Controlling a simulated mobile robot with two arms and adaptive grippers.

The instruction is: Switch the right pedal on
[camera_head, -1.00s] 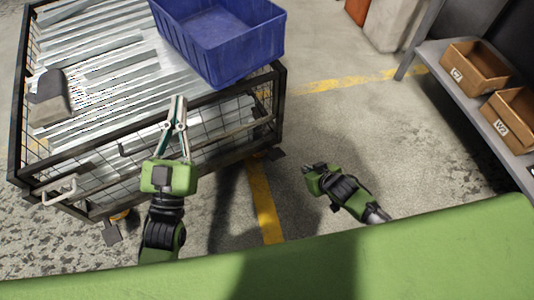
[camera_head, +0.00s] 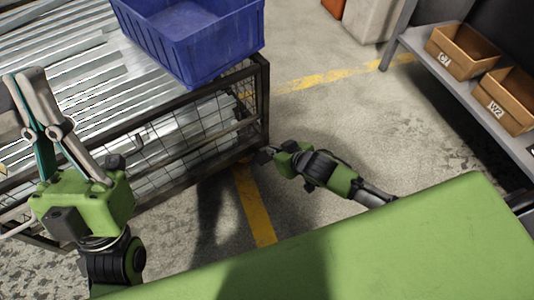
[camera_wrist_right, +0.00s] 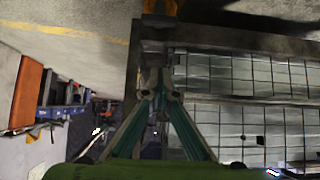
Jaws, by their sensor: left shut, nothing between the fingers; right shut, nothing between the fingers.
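The wire-mesh cart (camera_head: 190,105) stands at the left of the head view. In the right wrist view an orange-yellow caster part (camera_wrist_right: 160,7) shows at the cart's corner, with a dark plate (camera_wrist_right: 157,22) against it that looks like the right pedal. In the head view the pedal cannot be told apart from my fingers. My right gripper (camera_head: 263,155) is shut and empty, low beside the cart's near right corner. In the wrist view its fingertips (camera_wrist_right: 157,80) point toward the caster; contact cannot be told. My left gripper (camera_head: 25,80) is shut and empty, raised over the cart's left part.
A blue bin (camera_head: 195,40) sits on the cart's metal sheets. A grey shelf (camera_head: 465,90) with brown boxes (camera_head: 465,50) stands at the right. Yellow lines (camera_head: 255,205) mark the floor. The floor between cart and shelf is clear.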

